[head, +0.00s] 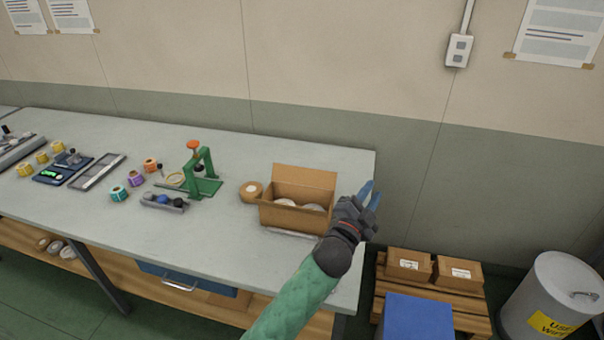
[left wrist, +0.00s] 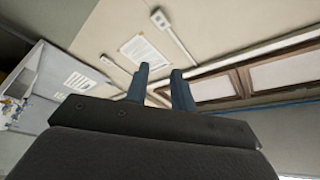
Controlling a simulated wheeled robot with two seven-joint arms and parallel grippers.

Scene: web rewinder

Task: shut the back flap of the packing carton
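The packing carton (head: 284,215) stands open on the right part of the bench in the head view. Its back flap (head: 304,178) stands up, leaning back. Pale round rolls (head: 300,205) show inside it. My left gripper (head: 370,194) is just right of the carton, above the bench's right end, with its blue fingers pointing up and apart. The left wrist view also shows these fingers (left wrist: 160,82), with a gap between them and nothing held. The carton is not in the left wrist view. My forearm and hand hide part of the carton's right side. My right gripper is not in view.
A tan roll (head: 251,191) lies left of the carton. A green press (head: 203,175) stands further left on the bench (head: 150,225). Small cartons (head: 408,263) on a pallet, a blue box (head: 417,317) and a grey bin (head: 553,298) stand beyond the bench's right end.

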